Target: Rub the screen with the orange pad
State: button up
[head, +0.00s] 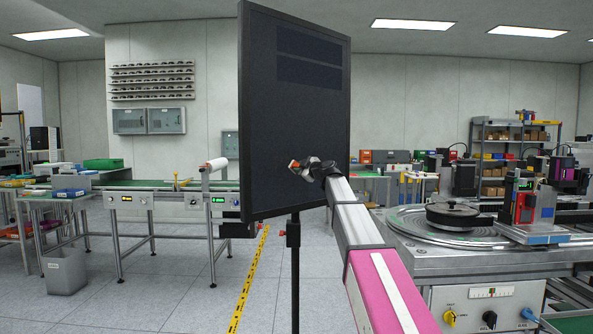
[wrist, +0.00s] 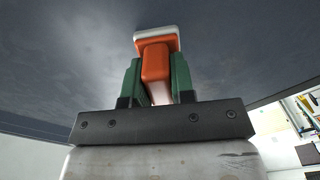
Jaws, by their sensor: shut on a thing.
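The screen (head: 290,140) is a large dark upright panel on a black stand, in the middle of the head view. In the wrist view its dark surface (wrist: 60,70) fills most of the background. My gripper (head: 303,169) is in front of the screen's lower middle. In the wrist view my gripper (wrist: 155,82) has green fingers shut on the orange pad (wrist: 155,62), which has a white face at its far end. The orange pad (head: 294,164) shows small in the head view. The pad's white end is at or close to the screen; I cannot tell whether they touch.
A round machine table (head: 420,228) with a black pan-like part (head: 460,215) stands at the right. A conveyor bench (head: 150,190) stands at the left. A grey bin (head: 65,271) is on the floor. Floor around the black stand (head: 293,270) is clear.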

jog(key=shift+w+r, duration=0.2)
jog(key=shift+r, duration=0.8)
dwell(0.9)
jog(key=shift+s+a, duration=2.25)
jog(key=shift+a, duration=0.3)
jog(key=shift+s+a, duration=0.65)
jog(key=shift+a, duration=0.3)
jog(key=shift+s+a, duration=0.7)
jog(key=shift+a, duration=0.2)
jog(key=shift+s+a, duration=0.65)
jog(key=shift+a, duration=0.3)
jog(key=shift+r, duration=1)
jog(key=shift+w+d, duration=1.4)
jog(key=shift+d, duration=0.2)
jog(key=shift+w+d, duration=0.6)
jog(key=shift+d, duration=0.25)
jog(key=shift+w+d, duration=0.6)
jog(key=shift+d, duration=0.3)
jog(key=shift+w+d, duration=0.6)
jog(key=shift+d, duration=0.25)
